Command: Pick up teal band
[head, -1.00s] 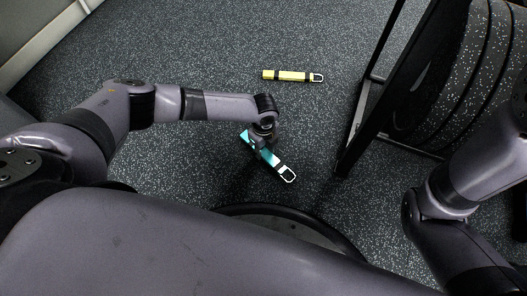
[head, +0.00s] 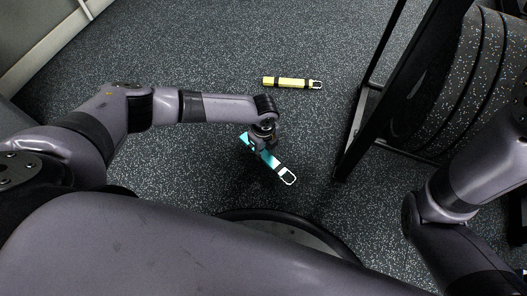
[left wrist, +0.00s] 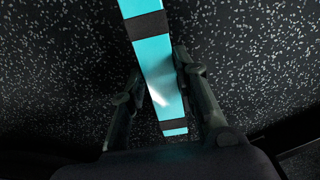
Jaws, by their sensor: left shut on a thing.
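The teal band (head: 271,160) is a flat bar with black cross stripes and a pale metal loop at its near right end. It lies slanted below my left gripper (head: 259,142) in the head view. In the left wrist view the band (left wrist: 159,62) runs between my two dark fingers, from the top edge down to near the palm. My left gripper is shut on it. In the head view its fingers are partly hidden by the wrist. I cannot tell for sure how far the band is off the floor. My right gripper is out of view.
A yellow band (head: 291,83) with a similar loop lies on the speckled dark floor (head: 200,60) beyond the teal band. A black rack (head: 386,85) with several large speckled plates (head: 455,80) stands to the right. The floor at the upper left is clear.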

